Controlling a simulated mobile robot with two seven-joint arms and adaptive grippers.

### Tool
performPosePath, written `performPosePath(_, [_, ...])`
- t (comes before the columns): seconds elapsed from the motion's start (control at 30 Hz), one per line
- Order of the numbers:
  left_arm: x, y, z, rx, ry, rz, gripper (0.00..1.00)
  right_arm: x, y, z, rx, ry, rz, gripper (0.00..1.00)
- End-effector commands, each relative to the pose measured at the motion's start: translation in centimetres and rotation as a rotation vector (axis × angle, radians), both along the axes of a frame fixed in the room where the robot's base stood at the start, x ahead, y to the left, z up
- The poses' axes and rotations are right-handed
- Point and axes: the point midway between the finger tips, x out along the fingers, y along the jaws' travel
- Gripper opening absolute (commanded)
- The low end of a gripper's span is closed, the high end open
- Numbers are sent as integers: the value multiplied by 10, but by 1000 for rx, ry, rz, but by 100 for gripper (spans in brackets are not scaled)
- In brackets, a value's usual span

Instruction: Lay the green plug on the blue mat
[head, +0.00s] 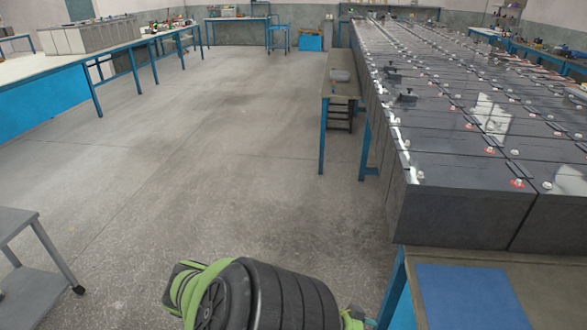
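The blue mat (470,298) lies flat on the near end of a bench at the bottom right, cut off by the lower frame edge. The visible part of the mat is bare. I cannot make out the green plug for certain. A small green piece shows at the bottom edge, left of the mat, but I cannot tell what it is. A black and green link of my own arm fills the bottom middle. Neither gripper can be made out in the head view.
Long rows of dark grey batteries (458,205) stand just behind the mat on the right. A narrow bench (340,88) stands beside them. A grey cart (25,290) is at the lower left. The concrete floor (215,150) between is clear.

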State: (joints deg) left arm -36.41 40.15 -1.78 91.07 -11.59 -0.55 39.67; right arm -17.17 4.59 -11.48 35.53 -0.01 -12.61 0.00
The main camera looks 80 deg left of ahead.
Motion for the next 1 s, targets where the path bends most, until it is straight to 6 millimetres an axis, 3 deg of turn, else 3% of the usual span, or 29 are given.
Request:
performPosePath(0.03, [-20, 6, -38, 16, 67, 62, 51, 0, 0, 0, 0, 0, 0, 56])
performPosePath(0.17, [-82, -7, -129, 56, 273, 150, 51, 0, 0, 0, 0, 0, 0, 56])
performPosePath(0.2, [-104, -20, -155, 60, 344, 161, 51, 0, 0, 0, 0, 0, 0, 56])
performPosePath(0.3, [-155, -65, -207, 57, 513, 152, 51, 0, 0, 0, 0, 0, 0, 56])
performPosePath(0.4, [-196, -114, -240, 45, 653, 111, 51, 0, 0, 0, 0, 1, 0, 56])
performPosePath(0.5, [-226, -154, -257, 33, 752, 61, 51, 0, 0, 0, 0, 1, 0, 56])
performPosePath(0.6, [-243, -178, -264, 26, 808, 24, 51, 0, 0, 0, 0, 1, 0, 56])
performPosePath(0.7, [-251, -188, -266, 24, 831, 7, 51, 0, 0, 0, 0, 1, 0, 56])
performPosePath(1.0, [-252, -188, -266, 24, 833, 6, 51, 0, 0, 0, 0, 0, -1, 56])
